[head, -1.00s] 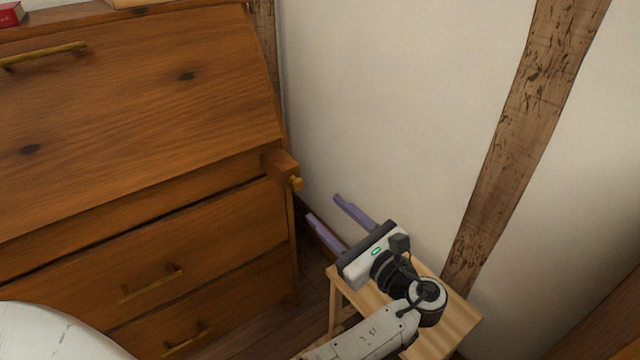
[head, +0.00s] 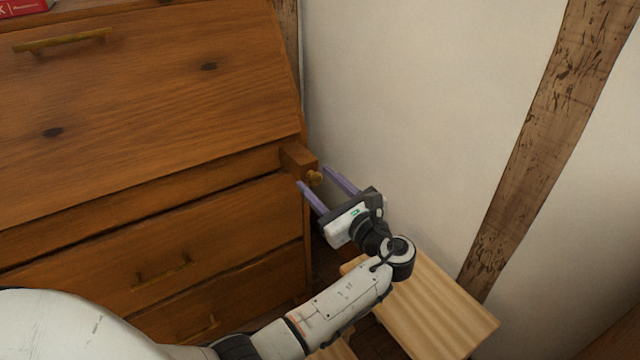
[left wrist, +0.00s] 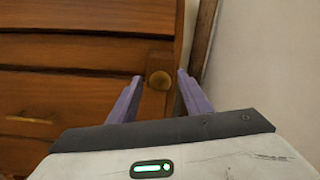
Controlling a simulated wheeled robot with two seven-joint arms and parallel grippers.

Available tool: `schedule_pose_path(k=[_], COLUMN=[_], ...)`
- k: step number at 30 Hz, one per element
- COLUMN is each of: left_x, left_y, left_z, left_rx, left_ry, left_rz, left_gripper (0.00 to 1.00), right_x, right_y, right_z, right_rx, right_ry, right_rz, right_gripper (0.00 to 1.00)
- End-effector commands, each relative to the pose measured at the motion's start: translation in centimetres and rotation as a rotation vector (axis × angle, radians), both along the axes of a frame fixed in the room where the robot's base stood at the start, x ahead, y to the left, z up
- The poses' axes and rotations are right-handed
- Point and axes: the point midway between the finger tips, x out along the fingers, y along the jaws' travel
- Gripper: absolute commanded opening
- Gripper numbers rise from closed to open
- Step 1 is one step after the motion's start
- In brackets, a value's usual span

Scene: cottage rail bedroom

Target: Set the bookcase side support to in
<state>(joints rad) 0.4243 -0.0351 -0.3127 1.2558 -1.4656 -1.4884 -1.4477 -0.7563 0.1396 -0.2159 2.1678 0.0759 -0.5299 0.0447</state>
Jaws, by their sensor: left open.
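In the left wrist view the knob (left wrist: 160,80) lies between the two fingers, with gaps on both sides. I cannot tell whether a finger touches it. My right gripper is not in view.
A small light wooden table (head: 435,305) stands below and to the right of my left arm. The white wall (head: 400,100) with a timber post (head: 540,140) is close on the right. Drawers with brass handles (head: 165,270) lie below the slanted front.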

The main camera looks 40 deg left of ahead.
Motion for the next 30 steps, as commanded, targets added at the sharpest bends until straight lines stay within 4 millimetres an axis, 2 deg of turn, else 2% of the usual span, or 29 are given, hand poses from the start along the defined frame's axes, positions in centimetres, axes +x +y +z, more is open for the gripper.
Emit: schedule_pose_path(k=[2, 9, 10, 17, 25, 30], left_x=[0.0, 0.0, 0.0, 0.2, 1.8, 1.8], left_y=[0.0, 0.0, 0.0, 0.6, 4.3, 4.4], left_z=[0.0, 0.0, 0.0, 0.1, 0.1, 0.0], left_rx=[0.0, 0.0, 0.0, 0.002, 0.002, 0.0], left_ry=[0.0, 0.0, 0.0, -0.001, -0.001, 0.0], left_rz=[0.0, 0.0, 0.0, 0.001, 0.0, 0.0], left_gripper=[0.43, 0.03, 0.0, 0.0, 0.0, 0.0], right_x=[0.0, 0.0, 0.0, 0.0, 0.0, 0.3], right_y=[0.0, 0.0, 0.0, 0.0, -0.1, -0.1], right_z=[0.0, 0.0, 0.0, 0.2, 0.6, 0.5], right_rx=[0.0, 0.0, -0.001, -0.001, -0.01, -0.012], right_ry=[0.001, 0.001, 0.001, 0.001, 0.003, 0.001], right_rz=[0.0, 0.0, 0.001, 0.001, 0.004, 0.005], right_gripper=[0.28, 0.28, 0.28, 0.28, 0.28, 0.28])
